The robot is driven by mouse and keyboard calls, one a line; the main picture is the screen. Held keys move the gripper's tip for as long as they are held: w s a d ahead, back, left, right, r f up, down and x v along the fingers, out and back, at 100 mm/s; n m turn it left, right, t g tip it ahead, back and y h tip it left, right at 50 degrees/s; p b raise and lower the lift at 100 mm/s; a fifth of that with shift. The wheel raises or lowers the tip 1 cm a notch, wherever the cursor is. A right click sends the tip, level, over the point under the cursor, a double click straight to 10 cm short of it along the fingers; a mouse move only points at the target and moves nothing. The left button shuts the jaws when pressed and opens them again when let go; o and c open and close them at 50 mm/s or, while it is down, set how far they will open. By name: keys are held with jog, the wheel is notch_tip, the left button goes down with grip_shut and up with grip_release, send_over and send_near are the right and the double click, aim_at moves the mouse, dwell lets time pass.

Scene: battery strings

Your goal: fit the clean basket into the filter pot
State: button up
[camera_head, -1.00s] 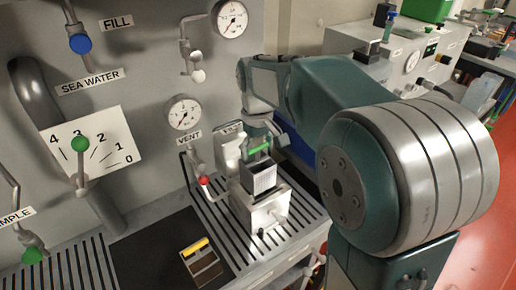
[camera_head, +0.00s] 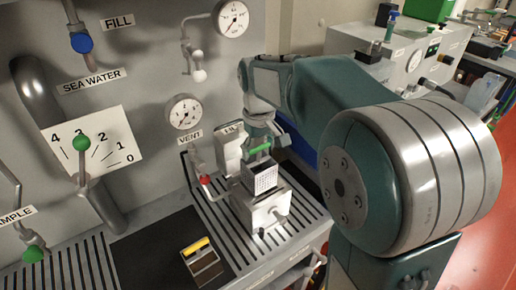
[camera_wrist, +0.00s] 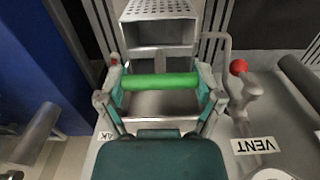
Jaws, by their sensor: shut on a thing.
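The clean basket (camera_head: 264,181) is a pale metal box with a perforated wall and a green handle bar. It is over the mouth of the filter pot (camera_head: 262,214), a silver box standing on the slotted bench. Much of the basket shows above the pot's rim; I cannot tell whether its lower end is inside. My gripper (camera_head: 258,147) is shut on the green handle above the basket. In the wrist view the green bar crosses between the fingertips of my gripper (camera_wrist: 160,82), and a perforated metal panel (camera_wrist: 158,9) shows at the top.
A dark basket with a yellow handle (camera_head: 196,247) lies on a black mat (camera_head: 150,243) left of the pot. A vent valve with a red knob (camera_head: 205,180) is close to the pot's left; the knob also shows in the wrist view (camera_wrist: 238,67). The panel wall stands behind.

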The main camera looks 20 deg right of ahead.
jog(key=shift+f, duration=4.75)
jog(key=o, duration=1.1)
notch_tip(320, 180, up, 12)
jog(key=shift+f, duration=0.1)
jog(key=s+m+t, duration=0.1)
jog(key=s+t, duration=0.1)
jog(key=s, duration=0.5)
jog(key=s+m+t, duration=0.1)
jog(key=s, duration=0.6)
jog(key=s+m+t, duration=0.1)
jog(key=s+t, duration=0.1)
jog(key=s, duration=0.5)
jog(key=shift+f+m+t, duration=0.2)
jog(key=shift+m+t, duration=0.1)
